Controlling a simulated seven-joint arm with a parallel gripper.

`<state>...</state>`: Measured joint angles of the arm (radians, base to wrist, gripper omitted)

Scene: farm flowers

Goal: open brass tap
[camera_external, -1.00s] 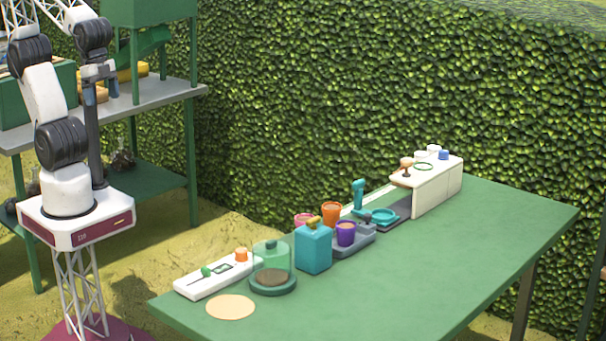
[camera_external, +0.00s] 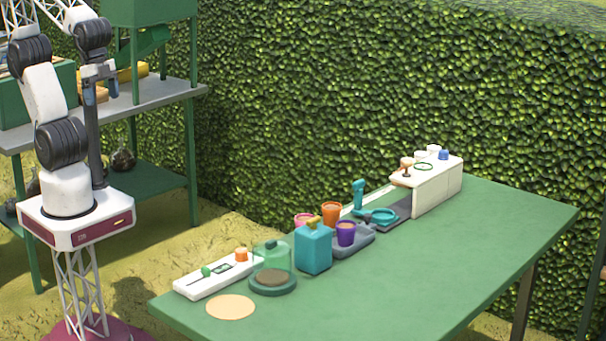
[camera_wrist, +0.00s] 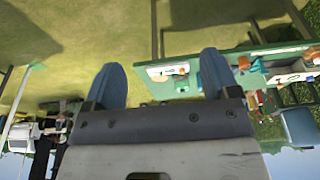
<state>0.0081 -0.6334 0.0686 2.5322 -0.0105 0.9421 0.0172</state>
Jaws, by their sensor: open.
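A small brass-coloured piece (camera_external: 313,222), which looks like the tap, sits on top of a teal box-shaped container (camera_external: 314,249) near the middle of the green table. Its exact shape and setting are too small to tell. My gripper (camera_external: 99,91) is far to the left of it, hanging beside my base with its blue fingers pointing down. In the wrist view my gripper (camera_wrist: 160,78) has its two blue fingers wide apart with nothing between them.
Around the container on the green table (camera_external: 450,260) stand a purple cup (camera_external: 346,234), an orange cup (camera_external: 331,213), a clear-covered round base (camera_external: 273,284) and a white panel (camera_external: 200,285). A white box (camera_external: 437,187) is farther right. The table's front right is clear.

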